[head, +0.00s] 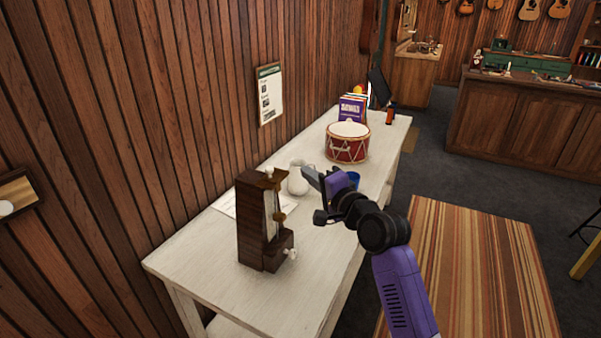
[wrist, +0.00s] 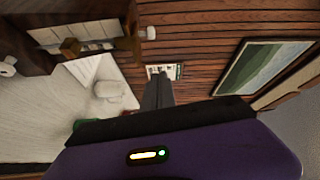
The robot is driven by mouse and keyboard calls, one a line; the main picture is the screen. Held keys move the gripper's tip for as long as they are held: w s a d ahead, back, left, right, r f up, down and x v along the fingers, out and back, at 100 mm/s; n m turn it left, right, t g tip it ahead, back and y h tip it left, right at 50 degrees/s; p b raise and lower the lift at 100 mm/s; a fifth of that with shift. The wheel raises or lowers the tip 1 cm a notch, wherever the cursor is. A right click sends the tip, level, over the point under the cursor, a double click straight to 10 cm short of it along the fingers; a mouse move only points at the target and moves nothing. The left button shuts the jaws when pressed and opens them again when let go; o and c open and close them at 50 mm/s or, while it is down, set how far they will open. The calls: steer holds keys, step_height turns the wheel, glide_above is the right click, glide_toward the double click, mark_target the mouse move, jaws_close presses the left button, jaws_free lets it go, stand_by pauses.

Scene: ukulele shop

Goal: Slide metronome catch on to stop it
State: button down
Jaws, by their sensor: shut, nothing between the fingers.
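The dark wooden metronome (head: 252,225) stands upright on the white table, its light front panel showing a pendulum rod with a brown weight (head: 279,217). A brown piece (head: 272,178) sits at its top; I cannot tell for sure if this is the catch. A white knob (head: 291,253) sticks out low on its side. In the wrist view the metronome (wrist: 30,60) lies across the upper left, with its weight (wrist: 70,47) in front of the pale panel. My gripper (head: 307,176) is shut and empty, right of the metronome's top and apart from it. Its fingers (wrist: 157,95) show in the wrist view.
A white jug (head: 297,180) stands behind the metronome, near a paper sheet (head: 228,203). A blue cup (head: 353,180) is partly hidden by my gripper. A red drum (head: 347,146) and books (head: 352,108) stand farther back. The front of the white table (head: 205,262) is clear.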

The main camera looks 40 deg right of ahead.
steer(key=s, duration=0.2)
steer(key=s+a, duration=0.1)
steer(key=s, duration=0.1)
steer(key=shift+s+b, duration=0.25)
steer(key=shift+b, duration=0.1)
steer(key=shift+r, duration=0.1)
steer(key=s+r+n+t+h, duration=0.1)
steer(key=s+r+n+h, duration=0.2)
steer(key=s+h, duration=0.15)
steer(key=s+a+f+n+g+y, duration=0.1)
steer(key=s+a+f+n+y, duration=0.1)
steer(key=s+a+f+n, duration=0.3)
steer(key=s+a+f+n+g+y, duration=0.1)
steer(key=s+a+f+n+y, duration=0.2)
steer(key=s+a, duration=0.9)
steer(key=s+a+f+n+g+y, duration=0.1)
steer(key=s+a+f+n+y, duration=0.2)
steer(key=s+a+f+n, duration=0.4)
steer(key=s+a+f, duration=0.1)
steer(key=s+f, duration=0.1)
steer(key=s, duration=0.7)
steer(key=shift+s+a, duration=0.25)
steer(key=shift+s, duration=0.05)
